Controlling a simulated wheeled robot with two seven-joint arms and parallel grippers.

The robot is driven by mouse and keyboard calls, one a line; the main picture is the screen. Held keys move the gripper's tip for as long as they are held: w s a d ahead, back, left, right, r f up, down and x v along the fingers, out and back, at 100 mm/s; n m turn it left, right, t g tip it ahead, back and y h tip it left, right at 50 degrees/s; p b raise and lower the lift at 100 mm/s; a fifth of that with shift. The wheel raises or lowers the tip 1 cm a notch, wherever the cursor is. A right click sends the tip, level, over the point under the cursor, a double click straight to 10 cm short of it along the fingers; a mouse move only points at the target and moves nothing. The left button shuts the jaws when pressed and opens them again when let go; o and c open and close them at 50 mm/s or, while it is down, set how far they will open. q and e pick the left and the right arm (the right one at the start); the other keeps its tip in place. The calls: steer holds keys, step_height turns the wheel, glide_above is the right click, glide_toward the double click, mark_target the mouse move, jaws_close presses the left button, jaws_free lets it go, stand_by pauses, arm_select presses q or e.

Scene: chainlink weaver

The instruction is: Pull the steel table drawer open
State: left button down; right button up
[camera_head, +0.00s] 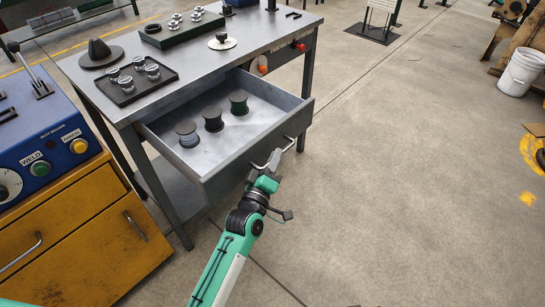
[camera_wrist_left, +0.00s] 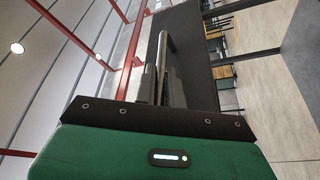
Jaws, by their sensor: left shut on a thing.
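The steel table (camera_head: 205,73) stands at the upper left in the head view, and its drawer (camera_head: 233,160) is pulled well out. My left gripper (camera_head: 275,160) is at the drawer's front and shut on the drawer handle (camera_head: 288,145). In the left wrist view the fingers (camera_wrist_left: 159,83) close around a metal bar (camera_wrist_left: 162,50), with the dark drawer front (camera_wrist_left: 190,60) behind. My right gripper is not in view.
A blue and yellow welding cabinet (camera_head: 75,200) stands left of the table. The tabletop holds a black tray (camera_head: 137,80) and a dark cone (camera_head: 100,52). A white bucket (camera_head: 521,72) is at the far right. The floor right of the drawer is clear.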

arm_select(q)
steer(key=c, duration=1.5)
jaws_free()
